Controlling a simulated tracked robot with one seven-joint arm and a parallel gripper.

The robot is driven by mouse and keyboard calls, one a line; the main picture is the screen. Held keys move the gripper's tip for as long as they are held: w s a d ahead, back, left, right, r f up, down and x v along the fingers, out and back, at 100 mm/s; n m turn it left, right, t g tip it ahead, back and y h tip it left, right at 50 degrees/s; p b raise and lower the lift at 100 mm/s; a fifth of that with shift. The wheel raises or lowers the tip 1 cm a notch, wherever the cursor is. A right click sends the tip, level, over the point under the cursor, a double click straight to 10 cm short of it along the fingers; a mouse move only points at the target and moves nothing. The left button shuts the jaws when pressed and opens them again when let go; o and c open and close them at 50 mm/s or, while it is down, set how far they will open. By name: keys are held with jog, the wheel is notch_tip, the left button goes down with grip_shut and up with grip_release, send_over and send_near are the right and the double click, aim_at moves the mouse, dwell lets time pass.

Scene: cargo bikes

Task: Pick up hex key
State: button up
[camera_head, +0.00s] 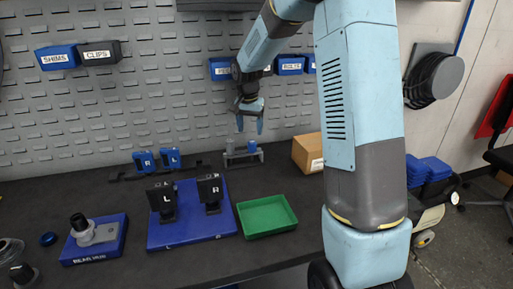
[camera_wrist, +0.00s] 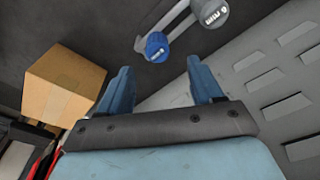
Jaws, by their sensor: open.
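A small grey rack (camera_head: 243,158) stands on the dark bench and holds two upright pieces that look like hex key handles. One is a grey handle (camera_head: 230,145) and the other a blue handle (camera_head: 252,146). In the wrist view the blue handle's round end (camera_wrist: 157,46) and the grey handle's round end (camera_wrist: 212,12), marked with what looks like "6 MM", lie beyond the fingertips. The key shafts are not clearly visible. My gripper (camera_head: 250,126) is open, empty and pointing down above the rack; its two blue fingers (camera_wrist: 161,76) are apart and touch neither handle.
A cardboard box (camera_head: 307,153) is right of the rack. A green tray (camera_head: 266,216), a blue L/R board (camera_head: 190,235) with dark blocks and a blue base (camera_head: 95,240) are nearer. The slotted wall (camera_head: 150,90) with bins rises behind.

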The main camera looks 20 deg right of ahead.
aim_at(252, 141)
jog(key=shift+w+d+f, duration=0.1)
jog(key=shift+d+f, duration=0.05)
jog(key=shift+f, duration=1.05)
jog(key=shift+w+d+f, duration=0.1)
jog(key=shift+f, duration=1.15)
jog(key=shift+w+d+f, duration=0.1)
jog(key=shift+d+f, duration=0.05)
jog(key=shift+f, duration=1.05)
jog(key=c, duration=1.1)
jog(key=shift+r, duration=0.15)
